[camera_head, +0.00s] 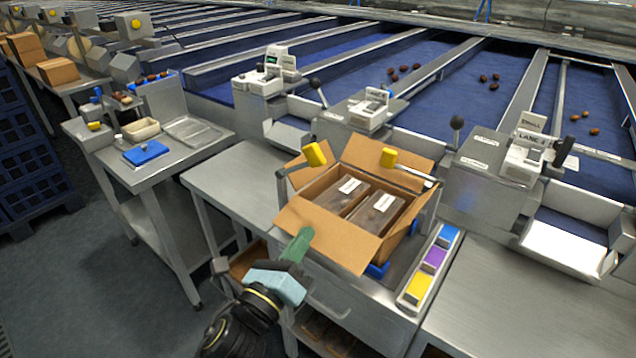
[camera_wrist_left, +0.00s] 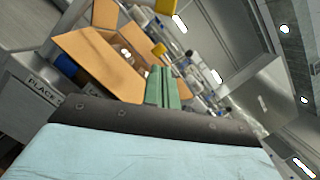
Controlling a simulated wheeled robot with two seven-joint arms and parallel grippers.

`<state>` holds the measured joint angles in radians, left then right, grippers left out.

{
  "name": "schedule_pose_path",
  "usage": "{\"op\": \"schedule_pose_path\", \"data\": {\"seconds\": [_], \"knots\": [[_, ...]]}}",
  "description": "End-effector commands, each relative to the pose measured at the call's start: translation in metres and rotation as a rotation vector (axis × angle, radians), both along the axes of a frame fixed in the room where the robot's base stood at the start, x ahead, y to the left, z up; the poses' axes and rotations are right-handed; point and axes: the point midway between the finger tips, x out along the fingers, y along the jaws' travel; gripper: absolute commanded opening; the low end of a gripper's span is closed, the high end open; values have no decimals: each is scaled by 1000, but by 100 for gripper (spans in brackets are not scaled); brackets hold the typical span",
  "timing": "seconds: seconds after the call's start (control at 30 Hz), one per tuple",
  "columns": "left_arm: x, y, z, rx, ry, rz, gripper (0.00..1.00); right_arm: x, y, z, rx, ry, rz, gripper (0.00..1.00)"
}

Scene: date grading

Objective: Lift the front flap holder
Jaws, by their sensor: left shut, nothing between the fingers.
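An open cardboard box (camera_head: 320,232) stands on the metal bench with its flaps spread outward. Two dark packs (camera_head: 372,215) with white labels lie in it. My left gripper (camera_head: 299,244), with green fingers, is shut and empty, close to the near left flap. My right gripper is not in view.
A tray of blue, purple and yellow blocks (camera_head: 413,297) lies right of the box. A side table (camera_head: 165,172) with a blue item stands left. Machines with black-knobbed levers (camera_head: 457,122) line the back. Bench top left of the box (camera_head: 235,182) is clear.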

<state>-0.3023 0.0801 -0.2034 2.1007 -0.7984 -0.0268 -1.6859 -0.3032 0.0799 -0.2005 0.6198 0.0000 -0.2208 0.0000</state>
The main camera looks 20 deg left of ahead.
Motion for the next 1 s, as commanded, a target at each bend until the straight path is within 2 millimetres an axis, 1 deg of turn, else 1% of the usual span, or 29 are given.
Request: {"op": "schedule_pose_path", "data": {"seconds": [0.23, 0.37, 0.47, 0.83, 0.87, 0.9, 1.0], "knots": [[2, 0, 0, -4, 2, -1, 0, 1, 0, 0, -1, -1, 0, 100], [12, -2, 2, -3, 1, -1, 0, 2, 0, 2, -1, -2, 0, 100], [26, -5, 6, -3, 1, -1, 0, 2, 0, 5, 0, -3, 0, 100], [97, -19, 20, -5, 2, 0, 0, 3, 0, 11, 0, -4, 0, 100], [101, -19, 22, -3, 3, 0, 0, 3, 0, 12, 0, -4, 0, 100], [100, -13, 30, 0, 1, 0, 0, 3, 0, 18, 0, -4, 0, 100], [102, -5, 42, -1, 2, 0, 0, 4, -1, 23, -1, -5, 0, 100]]}}
